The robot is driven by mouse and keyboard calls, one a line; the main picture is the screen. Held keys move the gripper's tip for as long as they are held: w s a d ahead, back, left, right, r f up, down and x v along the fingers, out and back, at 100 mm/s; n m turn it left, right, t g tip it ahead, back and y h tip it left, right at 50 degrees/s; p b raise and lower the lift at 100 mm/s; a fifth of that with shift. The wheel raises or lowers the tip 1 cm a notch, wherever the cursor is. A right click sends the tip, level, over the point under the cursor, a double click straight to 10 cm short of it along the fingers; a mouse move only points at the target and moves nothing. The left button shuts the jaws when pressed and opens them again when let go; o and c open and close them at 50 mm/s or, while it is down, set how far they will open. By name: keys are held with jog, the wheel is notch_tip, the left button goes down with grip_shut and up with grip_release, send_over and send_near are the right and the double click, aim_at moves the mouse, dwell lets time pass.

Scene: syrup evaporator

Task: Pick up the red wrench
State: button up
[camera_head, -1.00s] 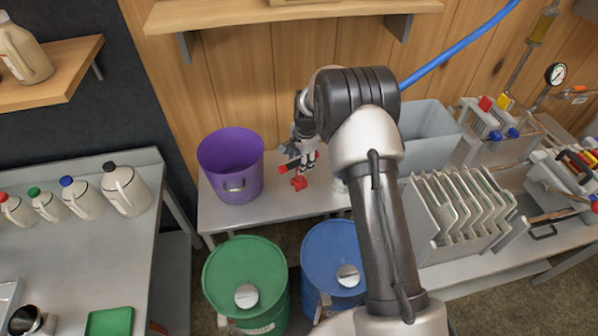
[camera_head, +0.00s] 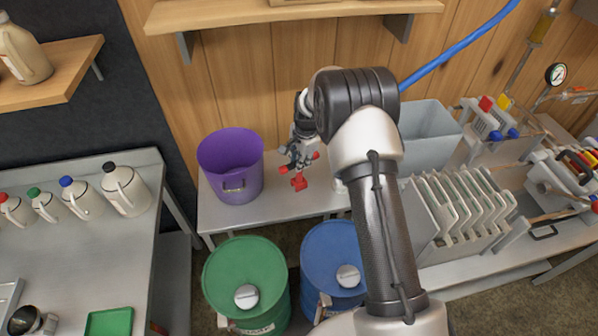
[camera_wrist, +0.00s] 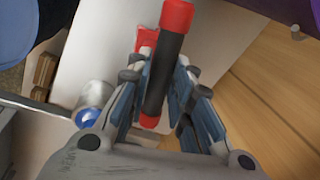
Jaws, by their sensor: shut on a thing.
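The red wrench shows in the wrist view as a black bar with red ends (camera_wrist: 160,75), lying between my fingers. In the head view its red ends (camera_head: 316,155) stick out on either side of my gripper (camera_head: 299,161). My gripper (camera_wrist: 165,110) is shut on this bar, just above the back table. A red block (camera_head: 299,182) shows directly below the bar, and also behind it in the wrist view (camera_wrist: 146,37). I cannot tell whether the block is joined to the bar. My fingers hide the bar's middle in the head view.
A purple bucket (camera_head: 230,182) stands close on the left of the gripper. A grey bin (camera_head: 427,150) stands to the right, behind my arm. A green drum (camera_head: 245,272) and a blue drum (camera_head: 334,250) stand in front of the table. A wooden wall (camera_head: 250,75) rises behind.

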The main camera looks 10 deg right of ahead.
grip_shut()
jog(key=shift+r, duration=0.1)
jog(key=shift+r, duration=0.2)
notch_tip(320, 180, up, 20)
jog(key=p, duration=0.5)
dwell(1.0)
